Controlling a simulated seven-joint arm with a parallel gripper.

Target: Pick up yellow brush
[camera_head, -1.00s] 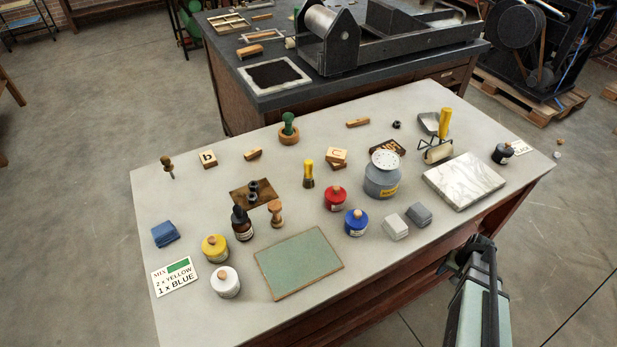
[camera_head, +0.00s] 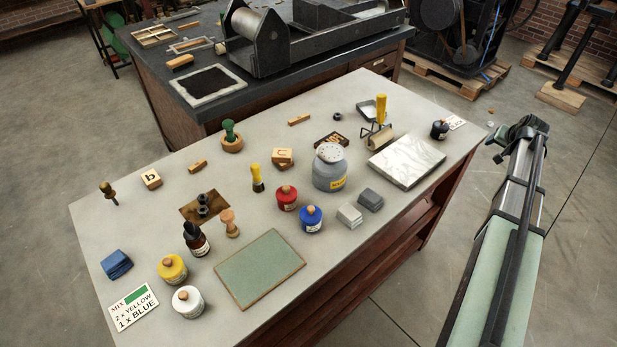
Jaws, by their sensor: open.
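The yellow brush (camera_head: 257,178) stands upright near the middle of the pale table (camera_head: 226,149). It has a yellow handle on top and a darker lower end. My gripper (camera_head: 516,132) is open and empty, past the table's right edge. It is far to the right of the brush and touches nothing on the table. Its fingertips are small and dark in this view.
Near the brush stand a red jar (camera_head: 286,199), a blue jar (camera_head: 311,220), wooden blocks (camera_head: 282,158) and a large grey can (camera_head: 330,170). A yellow-handled roller (camera_head: 380,125) stands right, beside a marble slab (camera_head: 406,161). A green mat (camera_head: 260,268) lies in front.

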